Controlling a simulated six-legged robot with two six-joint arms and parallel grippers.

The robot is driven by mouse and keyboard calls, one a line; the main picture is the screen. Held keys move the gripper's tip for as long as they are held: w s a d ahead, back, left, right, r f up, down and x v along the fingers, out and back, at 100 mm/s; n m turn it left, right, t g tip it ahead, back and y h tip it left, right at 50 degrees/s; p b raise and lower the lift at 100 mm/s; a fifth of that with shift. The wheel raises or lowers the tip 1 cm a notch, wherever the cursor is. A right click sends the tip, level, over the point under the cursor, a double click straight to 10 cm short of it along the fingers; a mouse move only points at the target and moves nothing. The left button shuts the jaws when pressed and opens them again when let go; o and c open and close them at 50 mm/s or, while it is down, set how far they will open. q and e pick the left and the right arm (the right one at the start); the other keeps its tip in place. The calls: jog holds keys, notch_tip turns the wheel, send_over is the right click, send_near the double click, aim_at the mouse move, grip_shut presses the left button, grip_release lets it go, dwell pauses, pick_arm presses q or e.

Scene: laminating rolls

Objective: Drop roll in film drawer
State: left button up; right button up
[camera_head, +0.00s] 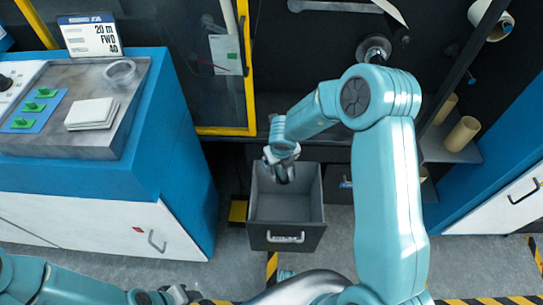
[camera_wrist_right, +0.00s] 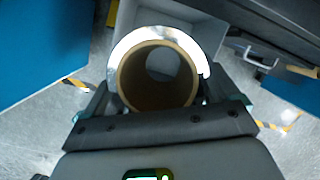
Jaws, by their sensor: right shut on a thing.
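The film drawer (camera_head: 287,238) is pulled open, a dark grey box with a pale inside and a front handle. My right gripper (camera_head: 281,168) is over its back part, pointing down. In the right wrist view the gripper (camera_wrist_right: 165,100) is shut on a roll (camera_wrist_right: 128,85) with a brown cardboard core and a shiny clear film layer. The drawer's pale inside (camera_wrist_right: 207,33) shows behind the roll. In the head view the roll is mostly hidden by the gripper. My left gripper (camera_head: 180,294) is low at the bottom edge, its fingers unclear.
A blue cabinet (camera_head: 180,165) with a control panel stands left of the drawer. A yellow-framed door (camera_head: 246,70) is behind. Brown cores (camera_head: 462,134) stand on a shelf at right. Striped tape (camera_head: 272,268) marks the grey floor in front.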

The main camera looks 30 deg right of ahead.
jog(key=shift+s+d+m+t+y+p, duration=0.2)
jog(key=shift+s+d, duration=0.15)
jog(key=shift+d, duration=0.25)
jog(key=shift+s+d+m+t+y+p, duration=0.1)
jog(key=shift+s+d+m+t+p, duration=0.15)
jog(key=shift+d, duration=0.35)
jog(key=shift+s+d+t, duration=0.1)
jog(key=shift+d+t, duration=0.15)
notch_tip(320, 180, down, 6)
jog(key=b, duration=0.6)
jog(key=shift+f, duration=0.1)
jog(key=o, duration=1.1)
jog(key=shift+a, duration=0.1)
jog(key=p+v, duration=0.2)
jog(key=v, duration=0.3)
jog(key=p+v, duration=0.3)
jog(key=v, duration=0.3)
jog(key=p+v, duration=0.2)
jog(key=v, duration=0.3)
jog(key=shift+d+r, duration=0.2)
jog(key=shift+d, duration=0.1)
